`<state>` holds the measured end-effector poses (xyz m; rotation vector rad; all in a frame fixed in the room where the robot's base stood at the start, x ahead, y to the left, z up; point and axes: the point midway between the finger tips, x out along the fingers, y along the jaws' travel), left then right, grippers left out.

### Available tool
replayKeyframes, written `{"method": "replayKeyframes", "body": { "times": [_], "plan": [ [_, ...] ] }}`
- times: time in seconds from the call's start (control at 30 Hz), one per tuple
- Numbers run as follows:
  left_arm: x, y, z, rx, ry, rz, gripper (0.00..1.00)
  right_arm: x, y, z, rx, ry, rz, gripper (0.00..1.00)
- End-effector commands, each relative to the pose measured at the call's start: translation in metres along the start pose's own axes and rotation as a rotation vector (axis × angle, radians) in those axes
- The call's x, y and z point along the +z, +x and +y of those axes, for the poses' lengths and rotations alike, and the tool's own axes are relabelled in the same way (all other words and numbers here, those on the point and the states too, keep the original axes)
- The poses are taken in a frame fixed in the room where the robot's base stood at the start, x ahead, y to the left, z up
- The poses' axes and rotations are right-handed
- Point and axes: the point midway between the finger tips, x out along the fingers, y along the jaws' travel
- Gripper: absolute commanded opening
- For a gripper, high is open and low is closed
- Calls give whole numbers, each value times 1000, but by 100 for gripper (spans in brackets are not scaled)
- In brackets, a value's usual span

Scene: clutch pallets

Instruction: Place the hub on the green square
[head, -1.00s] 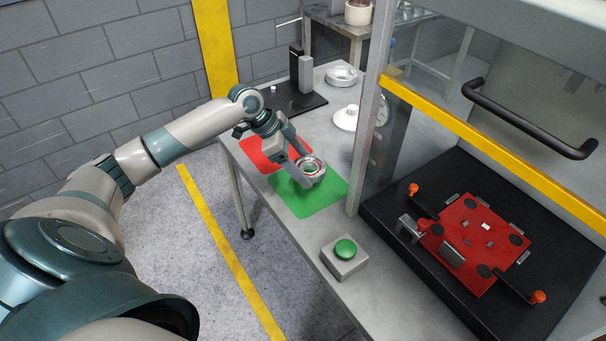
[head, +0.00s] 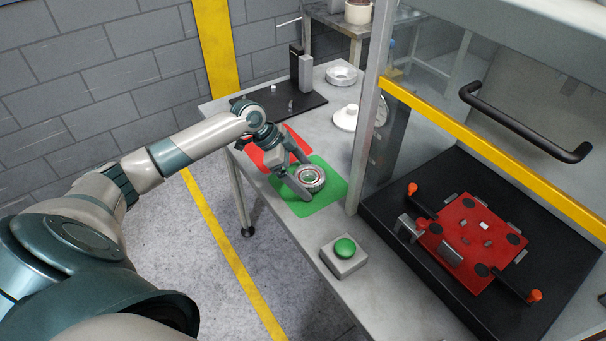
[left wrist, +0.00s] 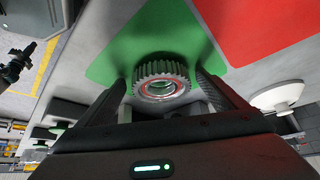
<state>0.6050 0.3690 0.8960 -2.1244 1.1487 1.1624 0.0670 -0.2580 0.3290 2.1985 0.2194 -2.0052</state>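The hub, a round metal ring with a toothed rim (head: 311,178), is over the green square (head: 322,203), level and at or very near its surface. In the left wrist view the hub (left wrist: 163,82) sits between my fingers, with the green square (left wrist: 160,35) behind it. My left gripper (head: 303,176) has one finger on each side of the hub, and both fingertips appear to touch its rim. Whether the hub's underside touches the square is hard to tell. My right gripper is not in view.
A red square (head: 268,152) adjoins the green one. A green button box (head: 344,255) stands nearer on the table. A white dish-like part (head: 345,118) and a press frame post (head: 368,140) stand to the right. A red pallet (head: 472,243) lies in the black fixture.

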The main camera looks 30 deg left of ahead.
Motion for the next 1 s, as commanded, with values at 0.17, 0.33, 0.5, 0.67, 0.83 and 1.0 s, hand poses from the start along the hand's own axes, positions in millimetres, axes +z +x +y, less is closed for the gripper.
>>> {"method": "replayKeyframes", "body": {
  "times": [0.17, 0.33, 0.5, 0.67, 0.83, 1.0],
  "plan": [
    [0, 0, 0, 0, 0, 0, 90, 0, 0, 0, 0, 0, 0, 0],
    [-2, -3, 0, 0, 1, 0, 90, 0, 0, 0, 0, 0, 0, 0],
    [0, -16, -1, -2, 1, -1, 90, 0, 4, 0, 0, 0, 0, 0],
    [0, -39, -1, -4, 2, -1, 90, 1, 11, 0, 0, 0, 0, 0],
    [0, -70, -2, -4, 1, -1, 90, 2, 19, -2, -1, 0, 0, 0],
    [0, -98, -1, -2, 0, 0, 90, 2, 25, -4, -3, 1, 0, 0]
  ]
}}
